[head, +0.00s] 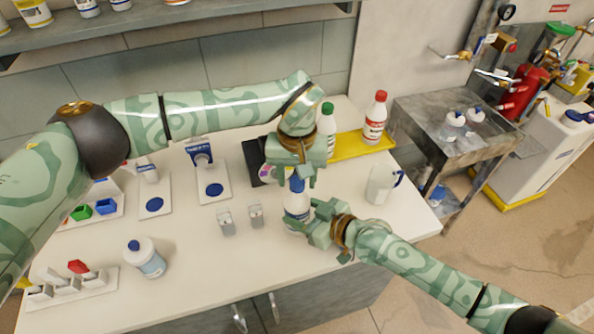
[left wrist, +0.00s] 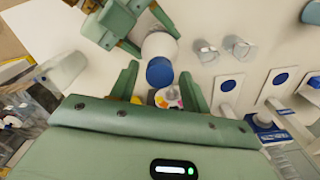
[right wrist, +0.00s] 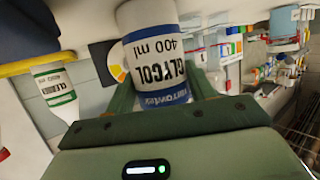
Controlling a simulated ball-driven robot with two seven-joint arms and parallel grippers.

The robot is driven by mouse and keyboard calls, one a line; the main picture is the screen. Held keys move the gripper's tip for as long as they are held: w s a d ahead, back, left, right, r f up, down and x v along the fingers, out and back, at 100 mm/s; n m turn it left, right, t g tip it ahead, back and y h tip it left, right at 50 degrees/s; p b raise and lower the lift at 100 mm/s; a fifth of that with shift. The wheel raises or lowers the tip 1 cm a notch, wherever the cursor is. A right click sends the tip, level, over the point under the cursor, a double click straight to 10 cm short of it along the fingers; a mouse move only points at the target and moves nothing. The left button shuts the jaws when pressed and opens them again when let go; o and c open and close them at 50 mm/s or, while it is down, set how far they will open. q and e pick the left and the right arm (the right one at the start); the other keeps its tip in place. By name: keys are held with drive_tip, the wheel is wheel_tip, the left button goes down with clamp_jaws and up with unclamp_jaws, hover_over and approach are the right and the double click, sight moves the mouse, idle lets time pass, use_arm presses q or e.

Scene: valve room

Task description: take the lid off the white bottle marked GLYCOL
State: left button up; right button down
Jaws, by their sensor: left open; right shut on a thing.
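The white GLYCOL bottle (head: 296,208) stands upright on the white counter, and its label shows in the right wrist view (right wrist: 158,58). Its blue lid (left wrist: 160,71) faces up towards my left gripper. My right gripper (head: 316,217) is shut on the side of the bottle, with its fingers on either side of the body in the right wrist view. My left gripper (head: 298,179) points down from above the bottle. It is open, with its fingers apart on either side of the lid's line. I cannot tell whether they touch the lid.
A white jug (head: 380,184) stands to the right. A green-capped bottle (head: 327,125) and a red-capped bottle (head: 375,120) are behind, by a yellow tray (head: 350,148). Another blue-capped bottle (head: 146,258) stands front left.

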use_arm(q)
drive_tip(key=c, duration=1)
drive_tip(key=n, duration=0.5)
drive_tip(key=shift+n, duration=0.3)
drive_tip(key=n, duration=2.4)
drive_tip(key=shift+r+n, duration=0.1)
drive_tip(key=shift+n, duration=0.2)
drive_tip(key=n, duration=1.2)
drive_tip(key=shift+n, duration=0.3)
drive_tip(key=n, duration=1.1)
drive_tip(key=shift+w, duration=0.1)
